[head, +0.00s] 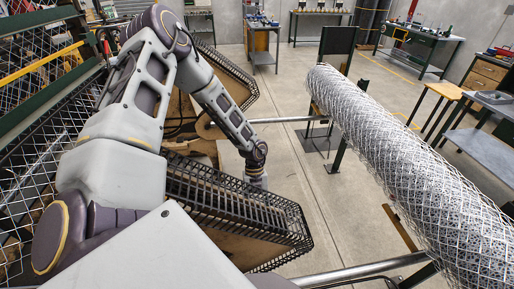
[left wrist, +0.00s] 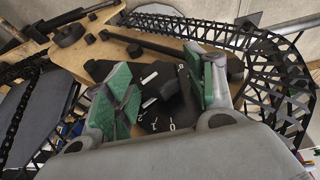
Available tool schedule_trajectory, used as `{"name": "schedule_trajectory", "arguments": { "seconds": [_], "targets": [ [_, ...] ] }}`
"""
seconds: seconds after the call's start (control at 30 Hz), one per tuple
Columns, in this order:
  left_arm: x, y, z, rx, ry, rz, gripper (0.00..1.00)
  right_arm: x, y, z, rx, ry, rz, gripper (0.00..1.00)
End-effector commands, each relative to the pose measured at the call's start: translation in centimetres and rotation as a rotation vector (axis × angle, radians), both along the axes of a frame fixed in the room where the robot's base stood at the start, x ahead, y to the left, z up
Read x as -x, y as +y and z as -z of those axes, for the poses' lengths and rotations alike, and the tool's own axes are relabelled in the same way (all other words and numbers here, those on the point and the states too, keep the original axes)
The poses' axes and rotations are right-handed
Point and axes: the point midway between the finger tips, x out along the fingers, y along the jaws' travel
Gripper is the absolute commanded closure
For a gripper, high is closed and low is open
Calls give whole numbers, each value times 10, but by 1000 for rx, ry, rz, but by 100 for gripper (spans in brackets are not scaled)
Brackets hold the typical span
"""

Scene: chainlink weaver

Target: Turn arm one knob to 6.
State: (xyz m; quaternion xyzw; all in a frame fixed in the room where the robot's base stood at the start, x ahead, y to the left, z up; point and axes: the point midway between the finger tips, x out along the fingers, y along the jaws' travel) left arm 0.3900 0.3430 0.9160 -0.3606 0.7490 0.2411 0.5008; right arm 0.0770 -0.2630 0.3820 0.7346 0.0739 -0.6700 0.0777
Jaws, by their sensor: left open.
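In the left wrist view, a black dial plate (left wrist: 158,117) with white marks and digits lies on a wooden panel. A dark knob (left wrist: 170,86) stands on it, between the green-padded fingers of my left gripper (left wrist: 163,88). The fingers are open, one on each side of the knob; I cannot tell whether either touches it. Digits such as 0 and 1 show at the plate's lower edge; the knob's setting cannot be read. In the head view my left arm reaches down to the wooden machine (head: 259,250), and its gripper is mostly hidden behind the black lattice rail. My right gripper is not in view.
Black lattice rails (head: 285,215) edge the wooden machine close to my left arm. A black bar (left wrist: 150,42) lies on the panel behind the dial. Workbenches (head: 420,45) stand far back, with open floor between.

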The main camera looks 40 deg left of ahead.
Motion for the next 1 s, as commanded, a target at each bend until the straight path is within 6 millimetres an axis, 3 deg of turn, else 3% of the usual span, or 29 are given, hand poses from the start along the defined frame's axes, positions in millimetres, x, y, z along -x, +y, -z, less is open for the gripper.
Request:
{"name": "schedule_trajectory", "arguments": {
  "seconds": [0.07, 0.43, 1.0],
  "targets": [
    [0, 0, 0, 0, 0, 0, 45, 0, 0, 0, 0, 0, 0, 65],
    [0, 0, 0, 0, 0, 0, 89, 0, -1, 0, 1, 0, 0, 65],
    [0, 0, 1, 42, -50, -2, 89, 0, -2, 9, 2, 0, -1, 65]
  ]
}}
